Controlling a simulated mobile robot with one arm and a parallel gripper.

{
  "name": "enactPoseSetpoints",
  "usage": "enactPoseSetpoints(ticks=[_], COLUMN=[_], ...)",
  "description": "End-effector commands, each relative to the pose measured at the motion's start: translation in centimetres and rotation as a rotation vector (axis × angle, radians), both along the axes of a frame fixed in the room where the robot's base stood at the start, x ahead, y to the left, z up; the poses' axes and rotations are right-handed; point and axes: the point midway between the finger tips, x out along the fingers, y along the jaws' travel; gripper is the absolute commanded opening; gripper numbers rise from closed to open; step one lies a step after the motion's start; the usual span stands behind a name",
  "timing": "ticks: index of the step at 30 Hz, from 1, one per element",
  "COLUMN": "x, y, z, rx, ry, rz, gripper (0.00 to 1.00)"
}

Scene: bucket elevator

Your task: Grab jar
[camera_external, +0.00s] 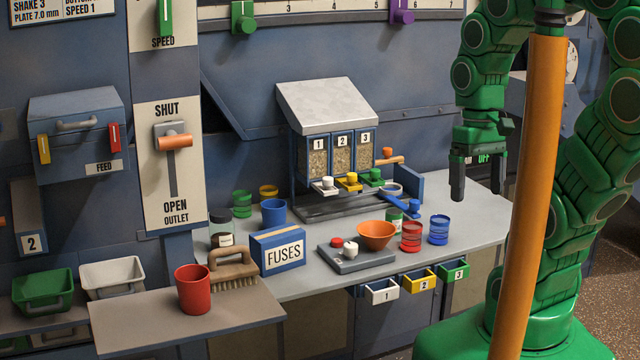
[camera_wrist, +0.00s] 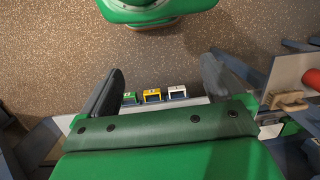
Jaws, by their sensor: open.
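A small glass jar (camera_external: 221,229) with a dark lid and a pale label stands upright at the back left of the grey bench (camera_external: 455,232), in the external view. It is behind the brush and left of the blue FUSES box; its lower part is partly hidden. My gripper (camera_external: 478,182) hangs over the right side of the bench, far from the jar, with its fingers pointing down. It is open with nothing between the fingers. In the wrist view the fingers (camera_wrist: 160,85) are spread apart; I cannot make out the jar there.
The FUSES box (camera_external: 278,250), brush (camera_external: 233,270), blue cup (camera_external: 274,212) and red cup (camera_external: 193,289) crowd around the jar. An orange funnel (camera_external: 376,235), red and blue tins and a three-bin dispenser (camera_external: 338,150) stand between it and my gripper.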

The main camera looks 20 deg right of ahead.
Motion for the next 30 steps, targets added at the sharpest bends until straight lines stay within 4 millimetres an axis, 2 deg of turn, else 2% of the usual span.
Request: enactPoseSetpoints(ticks=[1,11,14,17,30], x=[0.1,0.3,1.2,2.8,11.1], y=[-1.7,-2.0,-0.7,1.6,15.1], z=[0.0,-0.1,-0.2,-0.2,0.9], rx=[-0.054,-0.064,-0.028,0.04,0.431], ry=[-0.001,0.0,0.0,-0.003,0.052], rz=[-0.041,-0.056,-0.054,-0.057,-0.162], gripper=[0.89,0.88,0.88,0.88,0.88])
